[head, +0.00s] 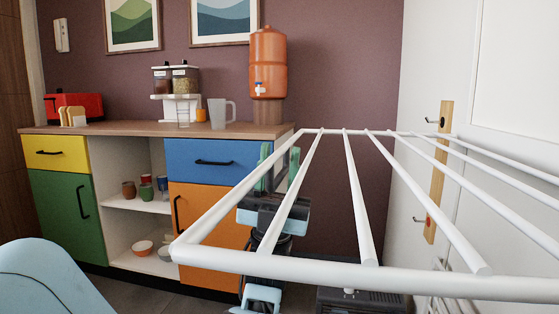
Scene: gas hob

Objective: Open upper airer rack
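The upper airer rack (358,200) is a white frame with several parallel bars. It spreads across the right half of the head view, close to the camera, and runs off the right edge. My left gripper (281,160) shows behind the rack's left side rail and first bar, which cross in front of it. Its two green-padded fingers point up and stand apart, with nothing visible between them. Whether it touches the rack cannot be told. My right gripper is not in view.
A wooden-topped cabinet (140,129) with coloured doors stands at the back left, carrying an orange water dispenser (268,65) and a clear pitcher (217,114). A wooden hook board (439,175) hangs on the white right wall. More white bars (442,300) show below the rack.

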